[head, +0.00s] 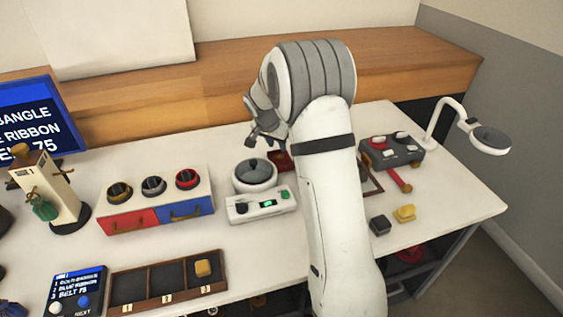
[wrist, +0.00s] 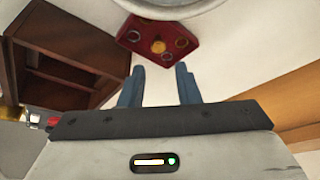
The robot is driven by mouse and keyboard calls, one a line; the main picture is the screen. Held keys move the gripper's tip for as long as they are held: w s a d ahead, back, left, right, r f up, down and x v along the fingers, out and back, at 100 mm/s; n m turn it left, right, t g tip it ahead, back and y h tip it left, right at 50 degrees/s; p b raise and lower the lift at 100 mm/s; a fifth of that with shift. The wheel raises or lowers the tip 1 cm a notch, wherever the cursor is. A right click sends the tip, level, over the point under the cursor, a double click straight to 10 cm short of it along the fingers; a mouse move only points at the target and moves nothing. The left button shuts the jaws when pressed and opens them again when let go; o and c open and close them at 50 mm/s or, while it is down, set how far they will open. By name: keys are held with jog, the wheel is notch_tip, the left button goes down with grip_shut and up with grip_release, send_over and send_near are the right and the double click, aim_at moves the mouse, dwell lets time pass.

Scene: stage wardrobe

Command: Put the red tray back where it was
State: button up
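The red tray (wrist: 159,40) lies on the white table in the wrist view, turned at an angle, with a gold round piece and several ring-like items on it. In the head view only a corner of the red tray (head: 281,161) shows beside my arm, which hides the rest. My gripper (wrist: 157,84) is open, its two blue-grey fingers apart with nothing between them. The tray lies beyond the fingertips, apart from them. In the head view my gripper (head: 254,138) is partly hidden by my own wrist.
A white round-topped device (head: 255,174) with a green display stands close left of the tray. A red-and-blue drawer unit (head: 157,203) is further left, a three-part wooden tray (head: 168,282) in front. A dark control box (head: 390,151) and lamp (head: 490,139) stand right. A brown wooden box (wrist: 62,80) shows in the wrist view.

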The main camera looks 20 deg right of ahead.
aim_at(280, 156)
jog(key=x, duration=0.6)
jog(key=shift+s+a+f, duration=0.1)
jog(key=shift+s+f, duration=0.05)
jog(key=shift+f, duration=0.3)
grip_shut()
